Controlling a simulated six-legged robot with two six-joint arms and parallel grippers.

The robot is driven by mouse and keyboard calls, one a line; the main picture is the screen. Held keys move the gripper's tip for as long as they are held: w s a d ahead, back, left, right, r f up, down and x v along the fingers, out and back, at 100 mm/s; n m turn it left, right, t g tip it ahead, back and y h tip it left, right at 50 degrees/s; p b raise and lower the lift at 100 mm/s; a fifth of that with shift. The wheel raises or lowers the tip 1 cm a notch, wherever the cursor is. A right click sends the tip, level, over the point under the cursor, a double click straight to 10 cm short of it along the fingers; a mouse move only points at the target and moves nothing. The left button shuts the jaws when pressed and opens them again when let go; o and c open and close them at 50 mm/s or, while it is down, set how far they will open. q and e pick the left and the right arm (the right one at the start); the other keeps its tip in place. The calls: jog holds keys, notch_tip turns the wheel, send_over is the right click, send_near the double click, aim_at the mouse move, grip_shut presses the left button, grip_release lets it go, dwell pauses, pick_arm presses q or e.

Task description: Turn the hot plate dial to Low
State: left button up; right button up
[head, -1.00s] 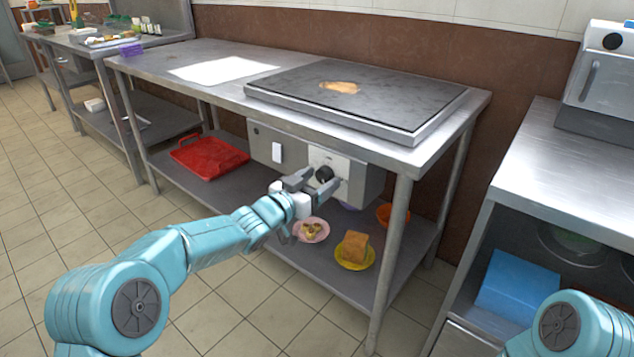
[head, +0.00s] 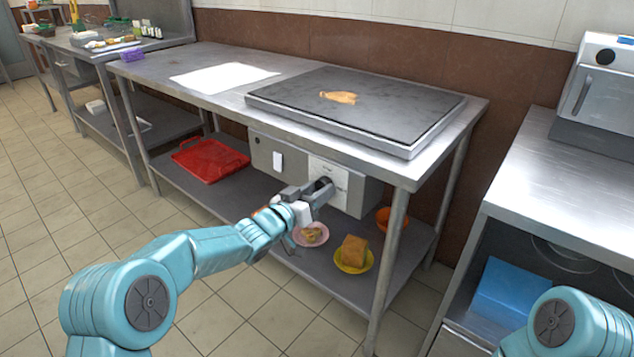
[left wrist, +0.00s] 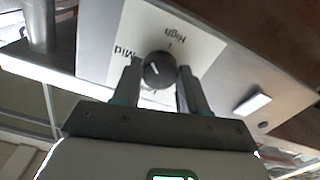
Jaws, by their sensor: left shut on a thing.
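The black hot plate dial (head: 324,183) sits on a white label plate (head: 331,168) on the grey control box under the table. My left gripper (head: 318,190) is at the dial with its fingers shut on it. In the left wrist view the dial (left wrist: 158,70) is between the two fingertips, with a small pale mark on its face. The words "Mid" and "High" show upside down on the label (left wrist: 140,32); I cannot read "Low". The hot plate (head: 360,103) lies on the table above, with a tan food piece (head: 338,97) on it. My right gripper is out of view.
The control box also carries a white switch (head: 277,161). On the lower shelf are a red tray (head: 209,160), a pink plate (head: 311,235), a yellow plate (head: 353,258) and an orange bowl (head: 386,219). A table leg (head: 390,255) stands right of the box.

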pick_arm(q)
jog(key=n+p, duration=0.4)
jog(key=shift+r+n, duration=0.2)
jog(key=shift+n, duration=0.2)
jog(key=shift+n+p, duration=4.05)
jog(key=shift+n, duration=6.65)
jog(key=o, duration=1.1)
jog(key=shift+c, duration=0.2)
